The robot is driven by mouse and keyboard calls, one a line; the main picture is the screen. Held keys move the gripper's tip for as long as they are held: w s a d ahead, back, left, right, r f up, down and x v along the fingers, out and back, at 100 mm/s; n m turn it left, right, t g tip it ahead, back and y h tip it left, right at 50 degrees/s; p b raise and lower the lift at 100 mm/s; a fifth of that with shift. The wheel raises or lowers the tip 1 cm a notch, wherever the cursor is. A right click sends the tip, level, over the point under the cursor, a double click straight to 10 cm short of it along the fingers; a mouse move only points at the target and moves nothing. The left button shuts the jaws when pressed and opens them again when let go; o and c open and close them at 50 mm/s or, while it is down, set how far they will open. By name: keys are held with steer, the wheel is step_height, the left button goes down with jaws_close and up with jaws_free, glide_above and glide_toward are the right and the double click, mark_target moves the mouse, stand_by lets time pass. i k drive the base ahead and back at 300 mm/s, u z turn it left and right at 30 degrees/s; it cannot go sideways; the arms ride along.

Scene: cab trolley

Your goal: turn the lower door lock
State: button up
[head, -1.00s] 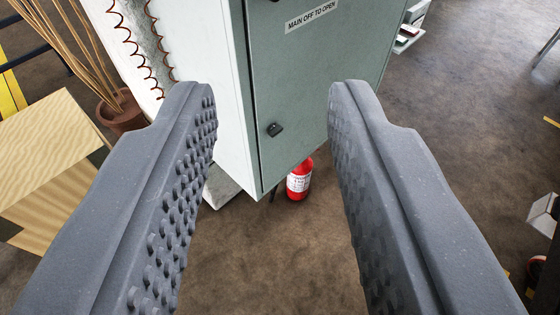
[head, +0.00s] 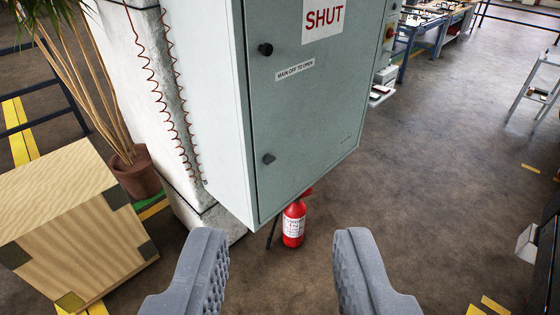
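The lower door lock (head: 269,158) is a small dark knob low on the left side of the grey-green cabinet door (head: 310,125). An upper lock (head: 265,49) of the same kind sits above it, near the door's left edge. The door looks closed. My gripper (head: 288,250) is open and empty at the bottom of the head view. Its two grey studded fingers are wide apart, and in the picture they lie below the lower lock, not touching it.
A red fire extinguisher (head: 293,222) stands under the cabinet. A wooden crate (head: 70,225) and a potted plant (head: 135,172) are at left, beside a pale pillar (head: 150,80) with coiled cords. Open floor (head: 440,150) lies at right, with a stepladder (head: 540,85) farther back.

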mark_target(268, 160)
steer(key=z, duration=0.45)
steer(key=i, duration=1.45)
steer(key=z, duration=0.25)
